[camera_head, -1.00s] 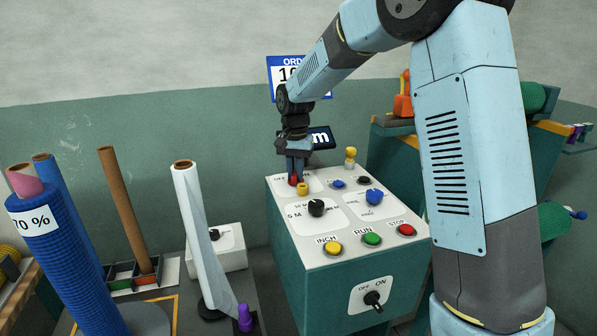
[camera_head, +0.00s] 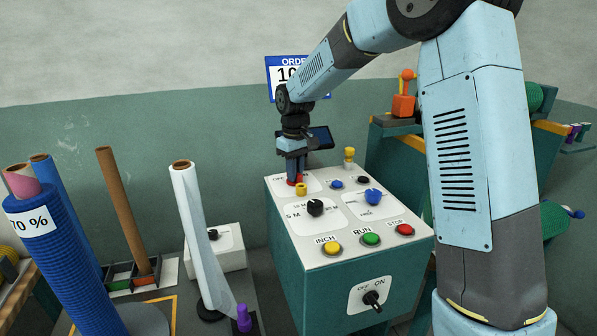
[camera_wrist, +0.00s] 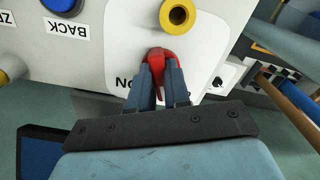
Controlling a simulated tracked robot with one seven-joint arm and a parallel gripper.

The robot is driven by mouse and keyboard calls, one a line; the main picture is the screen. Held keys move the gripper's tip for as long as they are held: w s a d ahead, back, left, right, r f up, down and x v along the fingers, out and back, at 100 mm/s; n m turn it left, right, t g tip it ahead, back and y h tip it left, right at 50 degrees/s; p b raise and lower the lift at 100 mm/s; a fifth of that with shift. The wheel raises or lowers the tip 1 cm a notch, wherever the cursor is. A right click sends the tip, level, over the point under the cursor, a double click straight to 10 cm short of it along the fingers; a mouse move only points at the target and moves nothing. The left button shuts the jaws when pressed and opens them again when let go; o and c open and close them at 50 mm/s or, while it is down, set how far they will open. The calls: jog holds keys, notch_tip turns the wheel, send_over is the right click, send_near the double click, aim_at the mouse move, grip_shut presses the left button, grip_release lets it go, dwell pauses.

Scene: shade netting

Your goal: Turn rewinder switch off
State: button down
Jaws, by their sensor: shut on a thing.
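A red switch handle (camera_wrist: 160,57) stands on a white plate with an ON label, which reads upside down in the wrist view. My gripper (camera_wrist: 160,72) is shut on this red handle, with one finger on each side. In the head view my gripper (camera_head: 296,172) reaches down onto the red handle (camera_head: 292,183) at the back left of the white-topped control box (camera_head: 285,240). Part of the OFF label shows left of the fingers. The lower part of the handle and some lettering are hidden.
A yellow post (camera_head: 301,189) stands right in front of the handle. Black and blue knobs and several coloured buttons, including the red STOP button (camera_head: 405,230), share the top. A black OFF/ON switch (camera_head: 373,300) is on the front. Film rolls (camera_head: 190,230) stand at left.

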jog(key=shift+w+d+n, duration=0.15)
jog(key=shift+d+n, duration=0.05)
jog(key=shift+n, duration=0.85)
jog(key=shift+w+d+n, duration=0.1)
jog(key=shift+d+n, duration=0.05)
jog(key=shift+n, duration=0.9)
jog(key=c, duration=1.3)
grip_release()
jog(key=shift+o, duration=1.1)
jog(key=shift+a, duration=0.1)
jog(key=shift+r, duration=0.1)
notch_tip(320, 180, up, 14)
jog(key=shift+f, duration=0.25)
